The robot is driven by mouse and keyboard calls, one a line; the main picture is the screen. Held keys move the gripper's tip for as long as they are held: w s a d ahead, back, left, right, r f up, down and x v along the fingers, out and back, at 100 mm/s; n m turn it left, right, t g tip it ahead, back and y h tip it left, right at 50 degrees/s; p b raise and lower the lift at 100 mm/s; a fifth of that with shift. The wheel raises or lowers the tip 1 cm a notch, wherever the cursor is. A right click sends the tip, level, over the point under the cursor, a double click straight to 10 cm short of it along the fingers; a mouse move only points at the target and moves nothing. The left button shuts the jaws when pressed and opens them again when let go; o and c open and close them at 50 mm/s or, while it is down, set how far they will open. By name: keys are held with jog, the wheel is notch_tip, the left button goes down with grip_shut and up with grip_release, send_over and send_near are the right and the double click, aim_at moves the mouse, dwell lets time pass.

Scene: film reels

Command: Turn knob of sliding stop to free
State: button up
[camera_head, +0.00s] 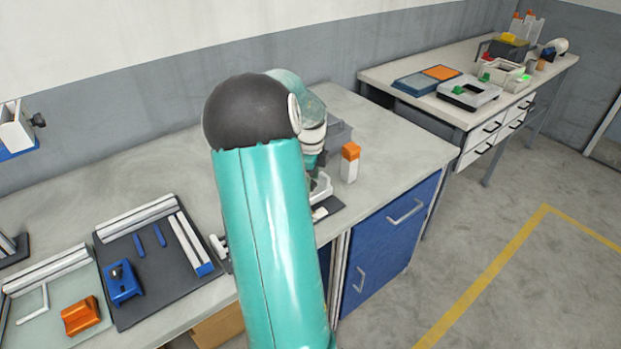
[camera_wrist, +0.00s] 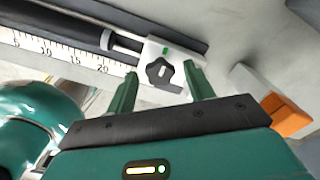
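The sliding stop (camera_wrist: 177,88) is a pale block at the end of a dark rail in the wrist view. Its knob (camera_wrist: 152,75) is dark and lobed with a small white mark, and a green mark (camera_wrist: 165,50) sits on the block beyond it. My gripper (camera_wrist: 161,72) is open, its two green fingers apart on either side of the knob as seen from the wrist. I cannot tell whether the fingertips touch it or how far above it they are. In the head view my arm hides the knob and most of the stop.
A ruler scale (camera_wrist: 60,50) runs along the rail. A white block with an orange top (camera_head: 350,163) stands close by on the right; a grey bin (camera_head: 339,132) is behind. Trays with blue (camera_head: 122,283) and orange (camera_head: 80,316) parts lie at the left.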

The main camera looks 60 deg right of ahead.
jog(key=c, duration=0.9)
